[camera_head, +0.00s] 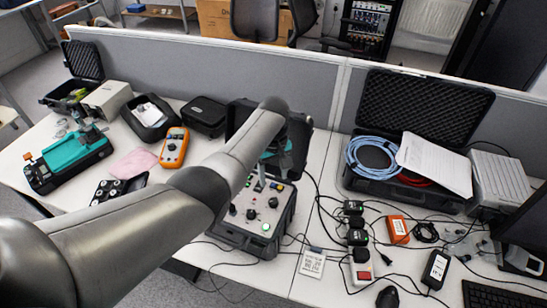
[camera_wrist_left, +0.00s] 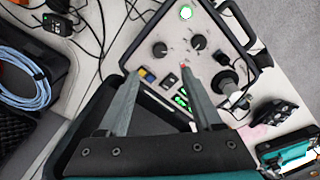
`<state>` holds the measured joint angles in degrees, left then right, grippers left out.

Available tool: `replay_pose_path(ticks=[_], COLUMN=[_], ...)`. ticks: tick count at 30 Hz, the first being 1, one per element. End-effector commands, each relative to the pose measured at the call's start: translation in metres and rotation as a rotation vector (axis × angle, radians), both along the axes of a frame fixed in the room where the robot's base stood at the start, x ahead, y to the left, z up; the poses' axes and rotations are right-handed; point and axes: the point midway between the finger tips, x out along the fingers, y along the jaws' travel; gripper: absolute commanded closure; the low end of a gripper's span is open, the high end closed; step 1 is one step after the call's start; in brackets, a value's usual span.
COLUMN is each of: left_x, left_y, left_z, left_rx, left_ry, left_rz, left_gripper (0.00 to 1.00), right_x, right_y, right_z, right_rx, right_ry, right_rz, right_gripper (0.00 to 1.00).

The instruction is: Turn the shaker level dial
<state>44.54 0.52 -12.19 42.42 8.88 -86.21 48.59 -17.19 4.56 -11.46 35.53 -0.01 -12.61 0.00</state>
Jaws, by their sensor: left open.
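The shaker unit is an open case with a light control panel (camera_head: 248,226), in the middle of the head view. The panel (camera_wrist_left: 176,72) also fills the upper middle of the left wrist view. Two black dials show there, a left dial (camera_wrist_left: 160,50) and a right dial (camera_wrist_left: 198,42); I cannot tell which is the level dial. A round green-lit part (camera_wrist_left: 186,12) is beyond them. My left gripper (camera_wrist_left: 161,72) is open and empty, its fingers apart over the panel. In the head view my left gripper (camera_head: 264,178) is partly hidden by my arm. My right gripper is not visible.
Cables and black adapters (camera_head: 356,222) crowd the table right of the case. An open black case (camera_head: 420,108) holds blue cable and papers. An orange meter (camera_head: 174,147) and a teal device (camera_head: 72,160) stand left. A grey partition (camera_head: 300,82) runs behind.

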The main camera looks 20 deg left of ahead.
Motion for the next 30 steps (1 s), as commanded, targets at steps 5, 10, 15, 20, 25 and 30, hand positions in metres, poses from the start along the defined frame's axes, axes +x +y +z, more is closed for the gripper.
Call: replay_pose_path(ticks=[5,10,15,20,25,30], left_x=[0.0,0.0,0.0,0.0,0.0,-0.003], left_y=[0.0,0.0,0.0,0.0,0.0,0.0], left_z=[0.026,0.038,0.04,0.04,0.04,0.037], left_rx=[0.0,0.0,0.0,0.0,0.0,0.0], left_ry=[-0.001,-0.001,0.001,0.001,0.0,-0.001], left_rz=[0.001,0.001,0.001,0.001,0.001,-0.01], left_gripper=[0.33,0.33,0.33,0.33,0.33,0.33], right_x=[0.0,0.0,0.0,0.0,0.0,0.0], right_y=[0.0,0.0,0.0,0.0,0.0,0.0], right_z=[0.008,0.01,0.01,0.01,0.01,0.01], right_rx=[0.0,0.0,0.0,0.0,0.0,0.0], right_ry=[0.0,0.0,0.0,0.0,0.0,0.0], right_rz=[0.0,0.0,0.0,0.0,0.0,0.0], right_gripper=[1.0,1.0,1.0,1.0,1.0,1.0])
